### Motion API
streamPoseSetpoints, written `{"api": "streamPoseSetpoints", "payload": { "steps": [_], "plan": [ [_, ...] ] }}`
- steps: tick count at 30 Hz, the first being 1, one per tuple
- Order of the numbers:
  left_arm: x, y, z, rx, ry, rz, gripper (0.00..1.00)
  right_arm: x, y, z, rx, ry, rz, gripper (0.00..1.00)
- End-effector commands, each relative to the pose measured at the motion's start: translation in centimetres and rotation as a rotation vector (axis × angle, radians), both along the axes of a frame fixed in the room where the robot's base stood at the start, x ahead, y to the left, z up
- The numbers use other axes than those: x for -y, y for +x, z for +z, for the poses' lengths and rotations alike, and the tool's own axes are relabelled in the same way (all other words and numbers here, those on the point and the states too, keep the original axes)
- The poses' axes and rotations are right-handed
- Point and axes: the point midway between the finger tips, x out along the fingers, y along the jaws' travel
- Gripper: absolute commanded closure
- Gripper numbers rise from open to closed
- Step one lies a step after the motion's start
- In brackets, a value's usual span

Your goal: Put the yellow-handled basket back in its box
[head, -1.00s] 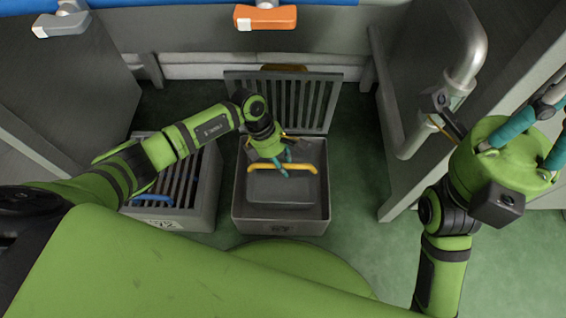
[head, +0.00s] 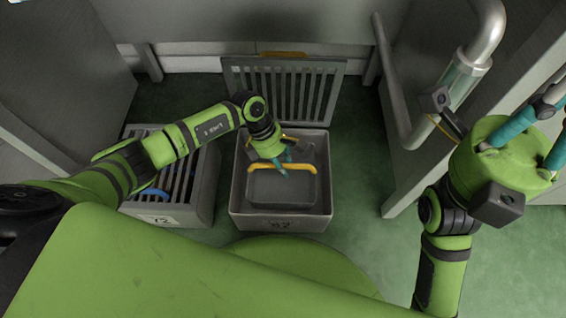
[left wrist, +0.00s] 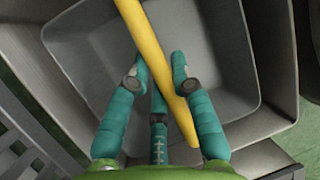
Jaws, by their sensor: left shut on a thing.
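The grey basket (head: 283,190) with the yellow handle (head: 294,168) is inside the walls of the open grey box (head: 280,222) in the middle of the head view. I cannot tell whether it touches the box floor. My left gripper (head: 284,165) reaches down into the box and is shut on the yellow handle. In the left wrist view the handle (left wrist: 153,60) runs between the teal fingers (left wrist: 157,82), above the basket's empty inside (left wrist: 215,45). My right gripper (head: 545,125) is at the right edge, away from the box, its fingers partly cut off.
The slatted lid (head: 300,95) of the box stands open behind it. A second slatted box (head: 203,195) with a blue handle stands close on the left, partly under my left arm. A metal pipe (head: 462,85) and grey panel are at right. Green floor (head: 358,180) is free between.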

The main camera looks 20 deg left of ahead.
Motion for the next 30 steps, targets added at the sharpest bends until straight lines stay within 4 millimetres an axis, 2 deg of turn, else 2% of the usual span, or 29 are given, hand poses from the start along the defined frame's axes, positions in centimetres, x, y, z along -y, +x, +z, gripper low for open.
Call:
{"api": "streamPoseSetpoints", "payload": {
  "steps": [1,14,30],
  "plan": [
    [0.0,0.1,-0.4,0.001,-0.002,0.001,1.00,0.0,0.0,-0.4,0.000,0.000,0.000,1.00],
    [0.0,0.1,-0.6,0.002,-0.001,0.000,1.00,0.0,0.0,-0.6,0.000,0.000,0.000,1.00],
    [0.0,0.1,-3.5,0.002,0.000,0.000,1.00,0.0,0.0,-3.2,0.000,0.000,0.000,1.00]
  ]
}}
